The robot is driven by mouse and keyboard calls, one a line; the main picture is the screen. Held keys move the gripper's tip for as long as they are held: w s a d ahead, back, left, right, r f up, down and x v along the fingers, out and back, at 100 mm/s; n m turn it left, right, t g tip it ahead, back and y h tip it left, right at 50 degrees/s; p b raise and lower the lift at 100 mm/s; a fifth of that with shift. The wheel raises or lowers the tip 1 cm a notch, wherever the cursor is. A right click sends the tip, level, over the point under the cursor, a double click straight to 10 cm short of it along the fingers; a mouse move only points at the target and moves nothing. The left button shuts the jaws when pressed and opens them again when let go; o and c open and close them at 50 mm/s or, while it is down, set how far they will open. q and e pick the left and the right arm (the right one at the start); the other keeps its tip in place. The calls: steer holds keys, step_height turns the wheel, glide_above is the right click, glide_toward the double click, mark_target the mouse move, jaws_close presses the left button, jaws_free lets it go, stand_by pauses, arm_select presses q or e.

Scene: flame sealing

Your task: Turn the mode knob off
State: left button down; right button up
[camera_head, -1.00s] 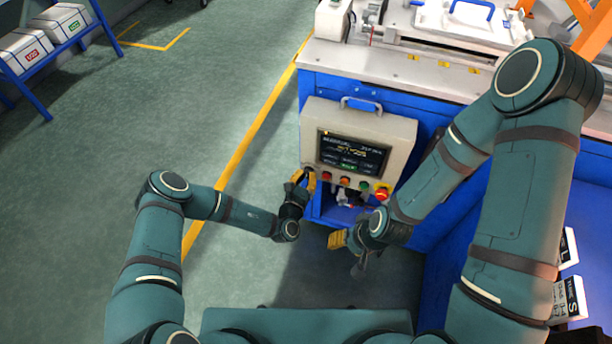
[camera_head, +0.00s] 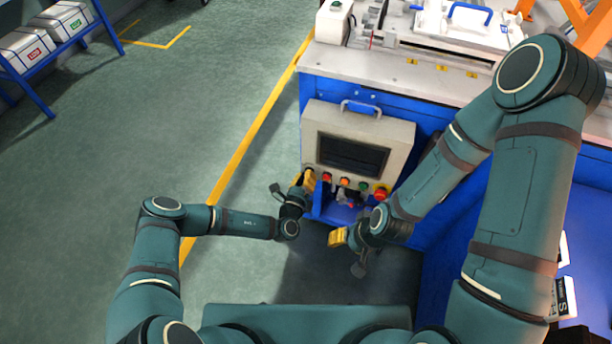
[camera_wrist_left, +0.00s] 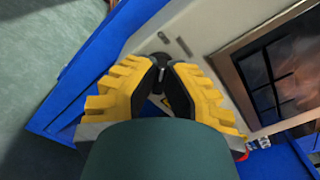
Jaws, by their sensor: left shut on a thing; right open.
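The control panel (camera_head: 400,133) is a light grey box with a dark screen (camera_head: 353,155) and a row of coloured buttons below it. My left gripper (camera_head: 308,181) is at the panel's lower left corner. In the left wrist view, its yellow-padded fingers (camera_wrist_left: 166,75) are shut around the black mode knob (camera_wrist_left: 162,62); the fingers hide part of the knob. The knob's marking cannot be read. My right gripper (camera_head: 338,238) is open and empty below the panel, apart from it.
Red, orange and green buttons and a larger red button (camera_head: 381,193) sit right of the knob. The panel is mounted on a blue machine frame (camera_head: 428,125) with a metal worktop (camera_head: 400,77). Open floor (camera_head: 140,130) lies to the left, with a blue rack of boxes far off.

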arm_select(q)
steer(key=shift+n, duration=0.4)
steer(key=c, duration=1)
jaws_free()
steer(key=shift+c, duration=0.2)
steer(key=v, duration=1.2)
